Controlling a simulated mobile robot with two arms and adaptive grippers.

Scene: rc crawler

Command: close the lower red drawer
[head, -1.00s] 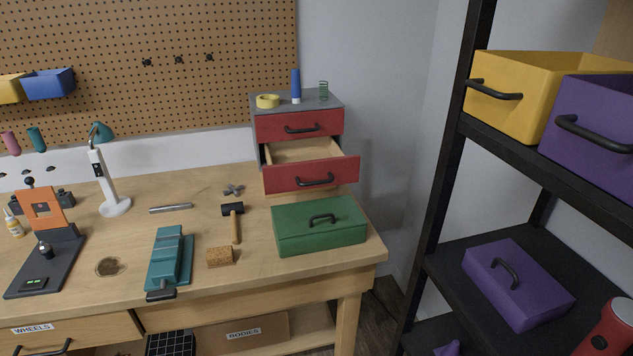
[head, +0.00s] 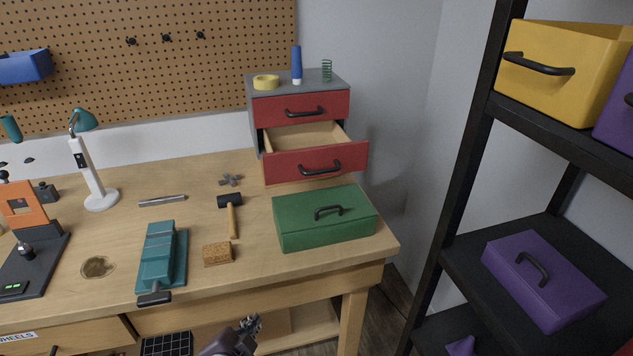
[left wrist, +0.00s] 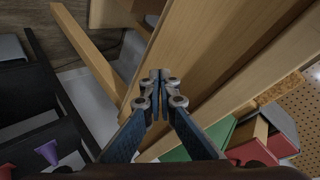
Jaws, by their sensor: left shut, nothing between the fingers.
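The lower red drawer (head: 316,163) is pulled open from the grey cabinet (head: 254,121) at the back right of the workbench. Its wooden inside shows, and it has a black handle. The upper red drawer (head: 302,105) is shut. My left gripper (head: 250,324) shows at the bottom of the head view, in front of and below the bench's front edge, well away from the drawer. It is shut and empty; its fingertips (left wrist: 156,82) meet in the left wrist view. The red drawer (left wrist: 277,147) also shows there at lower right. My right gripper is not in view.
A green box (head: 325,220) with a handle sits on the bench in front of the drawer. A mallet (head: 231,203), a cork block (head: 217,254) and a teal vise (head: 162,258) lie to its left. A black shelf rack (head: 516,120) with bins stands at right.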

